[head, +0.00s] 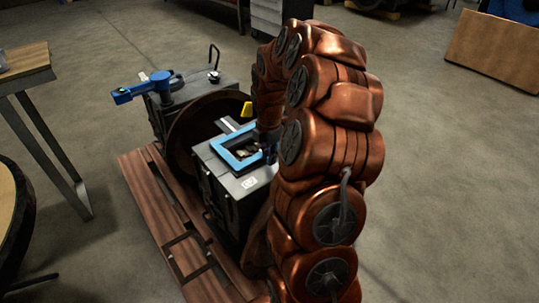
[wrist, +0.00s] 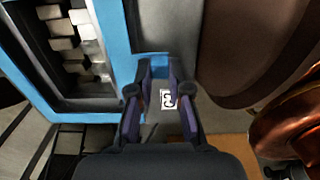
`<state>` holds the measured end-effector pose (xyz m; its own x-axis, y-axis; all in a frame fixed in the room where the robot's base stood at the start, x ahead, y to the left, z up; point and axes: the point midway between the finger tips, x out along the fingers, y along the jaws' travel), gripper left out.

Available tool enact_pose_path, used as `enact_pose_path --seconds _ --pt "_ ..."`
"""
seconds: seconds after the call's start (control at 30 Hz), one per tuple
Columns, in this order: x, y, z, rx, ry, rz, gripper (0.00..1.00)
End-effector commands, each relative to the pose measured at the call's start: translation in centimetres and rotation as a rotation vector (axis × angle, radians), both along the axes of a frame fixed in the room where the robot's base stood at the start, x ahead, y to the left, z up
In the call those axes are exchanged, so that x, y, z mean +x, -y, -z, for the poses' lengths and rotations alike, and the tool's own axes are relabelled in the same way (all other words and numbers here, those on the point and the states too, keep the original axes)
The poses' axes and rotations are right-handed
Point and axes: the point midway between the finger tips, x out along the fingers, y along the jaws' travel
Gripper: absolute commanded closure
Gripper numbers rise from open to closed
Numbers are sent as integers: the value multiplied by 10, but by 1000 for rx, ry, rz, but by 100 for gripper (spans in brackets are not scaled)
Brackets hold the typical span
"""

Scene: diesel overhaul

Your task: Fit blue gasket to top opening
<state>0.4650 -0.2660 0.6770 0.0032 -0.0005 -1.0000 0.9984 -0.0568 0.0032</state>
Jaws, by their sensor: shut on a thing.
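The blue gasket (head: 228,157) is a flat rectangular frame at the top opening (head: 240,147) of the dark engine block (head: 232,193). It looks roughly lined up around the opening, though I cannot tell whether it lies flush. In the wrist view the gasket (wrist: 107,30) fills the left side, with metal parts (wrist: 78,40) showing inside the opening. My gripper (wrist: 158,68) is shut on a tab at the gasket's edge, above the block's grey top. In the head view my gripper (head: 270,150) is at the gasket's right side, partly hidden by my arm.
A large brown wheel (head: 190,128) stands behind the block. A second dark unit with a blue handled part (head: 147,87) is further back. A wooden pallet (head: 165,215) lies beneath. A table (head: 25,65) stands left; the floor at right is open.

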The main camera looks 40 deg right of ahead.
Motion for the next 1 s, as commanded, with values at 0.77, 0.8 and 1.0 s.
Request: enact_pose_path --seconds 0.77,0.8,1.0 --pt "0 0 13 1 -1 0 100" --pt "0 0 13 1 -1 0 100" --pt "0 0 16 1 -1 0 100"
